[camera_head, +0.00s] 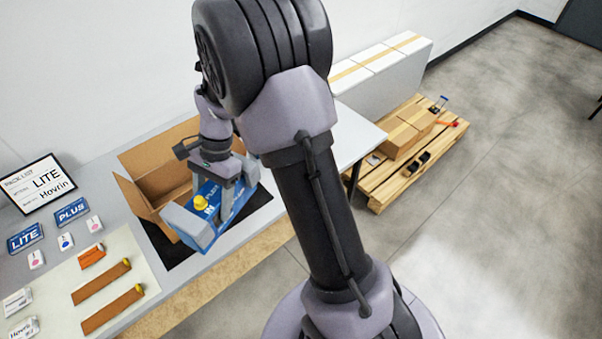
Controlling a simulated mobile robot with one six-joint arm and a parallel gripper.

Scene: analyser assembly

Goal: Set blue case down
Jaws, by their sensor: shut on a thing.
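The blue case (226,209) is a blue block with grey ends, white lettering and a yellow knob (201,202) on it. It is over the black mat (176,253) at the front of the open cardboard box (150,187). My gripper (226,187) is shut on the blue case from above. My arm hides part of the scene on its right side. I cannot tell whether the underside of the case touches the mat.
A pick list sign (39,184) reads LITE and Hovrin. LITE (25,238) and PLUS (72,211) plates, small cards and brown strips (101,283) lie on the left of the table. A pallet (452,137) with cartons stands on the floor at right.

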